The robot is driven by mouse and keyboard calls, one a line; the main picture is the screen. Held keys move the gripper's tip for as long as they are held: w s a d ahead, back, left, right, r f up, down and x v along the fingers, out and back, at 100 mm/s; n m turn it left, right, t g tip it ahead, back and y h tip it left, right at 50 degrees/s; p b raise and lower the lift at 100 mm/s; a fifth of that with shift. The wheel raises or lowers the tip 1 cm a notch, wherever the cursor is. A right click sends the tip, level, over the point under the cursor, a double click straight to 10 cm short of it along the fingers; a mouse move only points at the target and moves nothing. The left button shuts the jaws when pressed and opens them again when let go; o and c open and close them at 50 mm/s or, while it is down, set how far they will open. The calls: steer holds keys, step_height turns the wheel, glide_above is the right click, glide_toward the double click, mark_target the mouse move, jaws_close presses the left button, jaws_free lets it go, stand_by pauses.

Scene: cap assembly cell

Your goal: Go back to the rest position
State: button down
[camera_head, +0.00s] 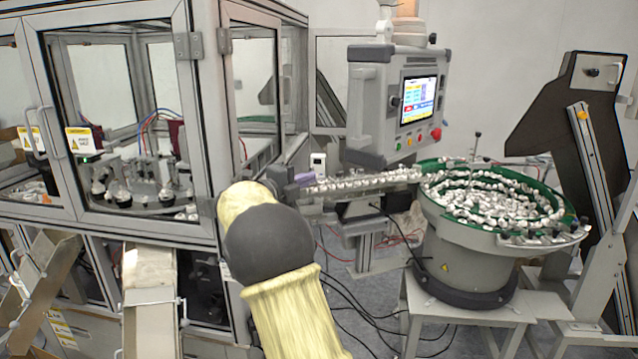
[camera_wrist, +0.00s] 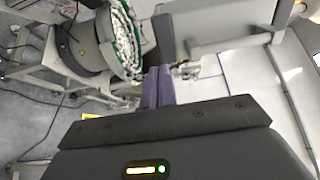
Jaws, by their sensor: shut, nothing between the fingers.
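My gripper (camera_head: 303,179) is at the middle of the head view, beyond the sleeved elbow of my arm, which hides part of it.
A bowl feeder (camera_head: 470,245) full of small white-silver parts stands at right; it also shows in the wrist view (camera_wrist: 88,50). A control panel (camera_head: 372,108) hangs above the track. A glass-doored machine (camera_head: 208,120) stands left. Cables (camera_head: 350,318) lie on the floor.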

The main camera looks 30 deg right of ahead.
steer(key=shift+s+a, duration=0.2)
steer(key=shift+a, duration=0.45)
steer(key=s+a+f+n+t+y, duration=0.1)
steer(key=a+f+n+t+y, duration=0.45)
steer(key=n, duration=0.55)
steer(key=s+a+f+n+t+y, duration=0.1)
steer(key=a+f+n+t+y, duration=0.1)
steer(key=a+f+n+y, duration=0.55)
steer(key=s+a+f+n+g+y, duration=0.1)
steer(key=s+a+f+n+g, duration=0.1)
steer(key=s, duration=0.7)
steer(key=s+a+f+n+g+y, duration=0.2)
steer(key=s+a+f+n+g, duration=0.1)
steer(key=s+f+n, duration=0.4)
steer(key=s+a+f+n+g+y, duration=0.1)
steer(key=s+f+n+g, duration=0.4)
steer(key=s, duration=0.7)
steer(key=shift+a+f, duration=0.2)
steer(key=shift+a, duration=0.6)
